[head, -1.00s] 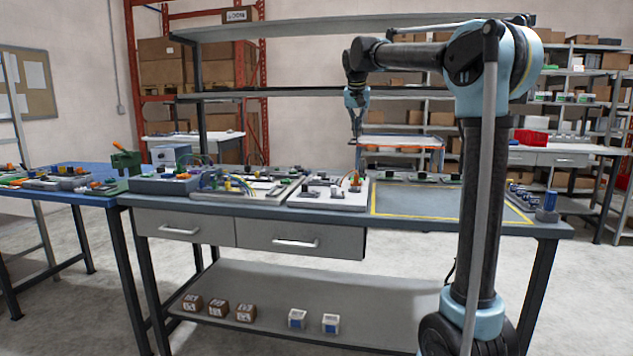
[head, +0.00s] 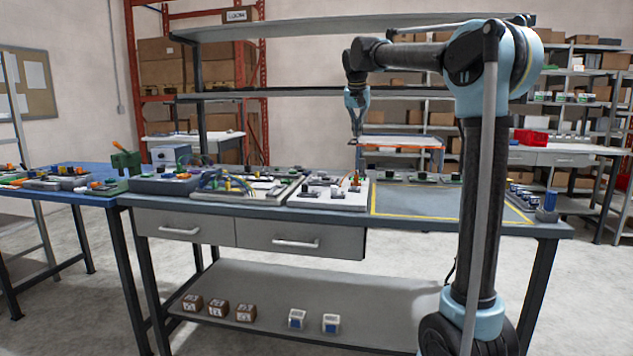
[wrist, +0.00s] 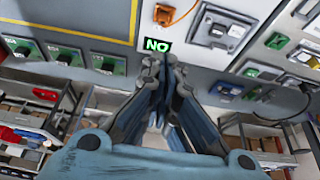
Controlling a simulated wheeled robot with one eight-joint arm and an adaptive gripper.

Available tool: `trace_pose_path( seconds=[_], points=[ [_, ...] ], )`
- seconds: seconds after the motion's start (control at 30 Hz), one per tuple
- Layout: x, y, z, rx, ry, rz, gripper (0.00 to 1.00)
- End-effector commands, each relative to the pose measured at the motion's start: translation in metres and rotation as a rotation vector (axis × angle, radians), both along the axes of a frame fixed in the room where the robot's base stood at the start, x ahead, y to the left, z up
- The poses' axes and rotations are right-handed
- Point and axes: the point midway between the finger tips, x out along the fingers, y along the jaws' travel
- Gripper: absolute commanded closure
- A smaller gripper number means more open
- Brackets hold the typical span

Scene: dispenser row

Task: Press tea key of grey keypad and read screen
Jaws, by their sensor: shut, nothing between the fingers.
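My gripper (head: 354,142) is shut and empty, held in the air above the back of the bench, near the right end of a pale board (head: 310,205). In the wrist view its fingertips (wrist: 164,62) are close together just below a small dark screen (wrist: 157,45) with green letters that read "NO". The screen sits at the edge of the pale board (wrist: 185,50); I cannot tell whether the fingers touch anything. A grey unit with a dark part (wrist: 217,28) is right of the screen. I cannot make out a tea key or surely identify the grey keypad.
A yellow-outlined bare area (head: 420,203) lies right of the board, with green units (wrist: 108,64) along its back. Wired boards (head: 235,187) crowd the bench's left. Blue-topped parts (head: 547,205) stand at the right end. Shelves rise behind.

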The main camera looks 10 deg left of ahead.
Motion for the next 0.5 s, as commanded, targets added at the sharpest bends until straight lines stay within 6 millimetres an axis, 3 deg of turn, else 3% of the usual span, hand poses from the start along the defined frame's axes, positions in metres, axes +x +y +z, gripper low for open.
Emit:
trace_pose_path(
  seconds=[0.27, 0.37, 0.5],
  points=[
    [-0.002, -0.003, -0.001, -0.001, 0.001, 0.000, 1.00],
    [-0.012, -0.014, -0.005, -0.003, 0.006, 0.000, 1.00],
    [-0.040, -0.045, -0.021, -0.008, 0.022, 0.000, 1.00]
  ],
)
